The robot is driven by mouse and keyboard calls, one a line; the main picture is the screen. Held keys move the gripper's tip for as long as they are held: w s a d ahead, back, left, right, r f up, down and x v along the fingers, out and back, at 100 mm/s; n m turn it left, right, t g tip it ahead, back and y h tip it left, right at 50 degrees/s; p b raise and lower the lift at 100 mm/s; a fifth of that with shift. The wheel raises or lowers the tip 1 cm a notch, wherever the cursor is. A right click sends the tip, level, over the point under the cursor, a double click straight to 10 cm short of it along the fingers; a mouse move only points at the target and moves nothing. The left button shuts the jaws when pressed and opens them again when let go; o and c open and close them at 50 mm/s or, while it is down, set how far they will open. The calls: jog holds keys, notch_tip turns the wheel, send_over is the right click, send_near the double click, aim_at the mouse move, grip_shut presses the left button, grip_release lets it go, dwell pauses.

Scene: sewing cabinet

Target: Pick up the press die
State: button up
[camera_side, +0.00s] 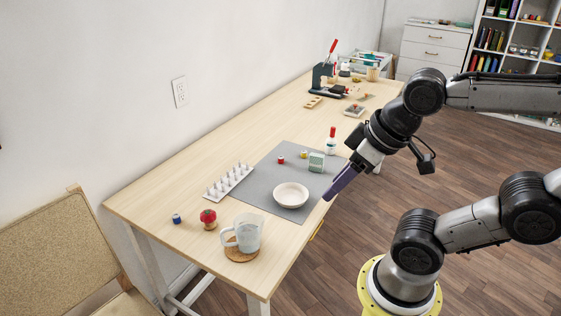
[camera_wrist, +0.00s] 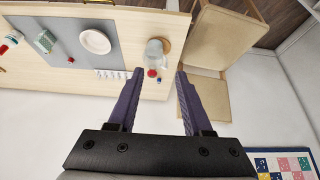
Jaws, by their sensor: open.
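I cannot pick out the press die for certain. A dark press (camera_side: 322,78) with a red lever stands at the far end of the table (camera_side: 160,180) in the side view. Near it lie a light block with holes (camera_side: 313,102) and a small tray (camera_side: 354,110) with something too small to make out. My gripper (camera_side: 329,197) has purple fingers and is at the table's front edge, right of the white bowl, far from the press. In the wrist view my gripper (camera_wrist: 160,72) is open, with nothing between its fingers.
A pin rack (camera_side: 228,181), pincushion (camera_side: 208,217) and clear mug (camera_side: 246,235) stand nearer. A chair (camera_wrist: 205,45) stands past the table's end.

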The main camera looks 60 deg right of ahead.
jog(key=shift+o, duration=1.1)
